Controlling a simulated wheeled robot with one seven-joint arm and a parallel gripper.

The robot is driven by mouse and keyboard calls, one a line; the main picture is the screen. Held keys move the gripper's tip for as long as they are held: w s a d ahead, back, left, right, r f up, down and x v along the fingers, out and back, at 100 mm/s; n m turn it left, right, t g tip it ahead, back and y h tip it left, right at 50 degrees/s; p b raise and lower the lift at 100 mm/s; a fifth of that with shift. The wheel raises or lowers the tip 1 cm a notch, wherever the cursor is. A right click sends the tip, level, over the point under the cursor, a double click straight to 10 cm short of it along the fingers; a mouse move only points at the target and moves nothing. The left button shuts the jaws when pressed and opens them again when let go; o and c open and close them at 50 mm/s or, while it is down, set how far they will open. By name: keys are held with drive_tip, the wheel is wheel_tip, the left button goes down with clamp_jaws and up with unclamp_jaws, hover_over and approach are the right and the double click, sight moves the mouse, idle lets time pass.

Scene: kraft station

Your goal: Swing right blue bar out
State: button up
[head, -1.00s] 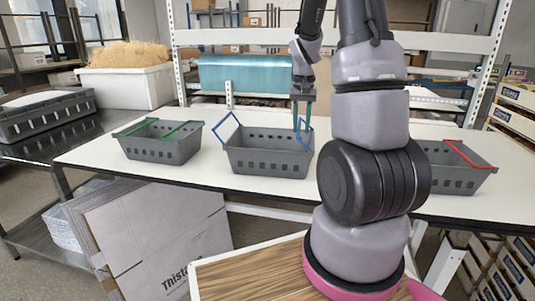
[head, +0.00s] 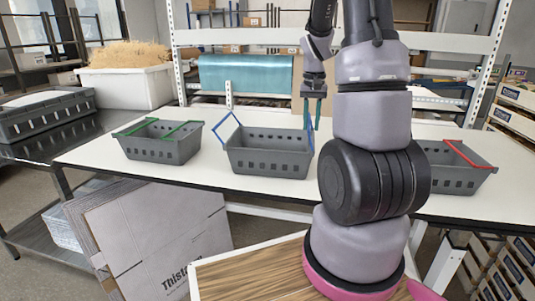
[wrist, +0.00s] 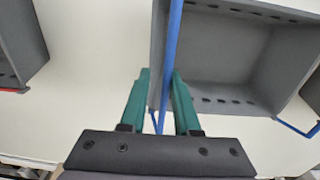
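The middle grey basket (head: 268,160) stands on the white table and carries two blue bars. Its left blue bar (head: 223,130) is tilted up and outward past the left rim. Its right blue bar (wrist: 171,50) runs along the basket's edge in the wrist view and passes between my gripper's green fingers. My gripper (head: 312,122) points down at the basket's right end. It also shows in the wrist view (wrist: 159,75), its fingers apart, the bar nearer the right finger there.
A grey basket with green bars (head: 160,150) stands to the left on the table (head: 210,180). A grey basket with a red bar (head: 455,180) stands to the right, partly behind my arm. Bare table lies between the baskets. A teal roll (head: 245,75) is behind.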

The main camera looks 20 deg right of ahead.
drive_tip(key=shift+s+d+r, duration=0.1)
drive_tip(key=shift+s+d, duration=0.05)
drive_tip(key=shift+d, duration=0.1)
drive_tip(key=shift+s+d, duration=0.1)
drive_tip(key=shift+d, duration=0.05)
drive_tip(key=shift+s+d, duration=0.3)
drive_tip(key=shift+d, duration=0.2)
drive_tip(key=shift+s+d, duration=0.25)
drive_tip(key=shift+d, duration=0.25)
drive_tip(key=shift+r, duration=0.1)
wheel_tip(320, 180, up, 8)
drive_tip(key=shift+w+a, duration=0.25)
drive_tip(key=shift+a, duration=0.2)
idle(0.5)
idle(0.3)
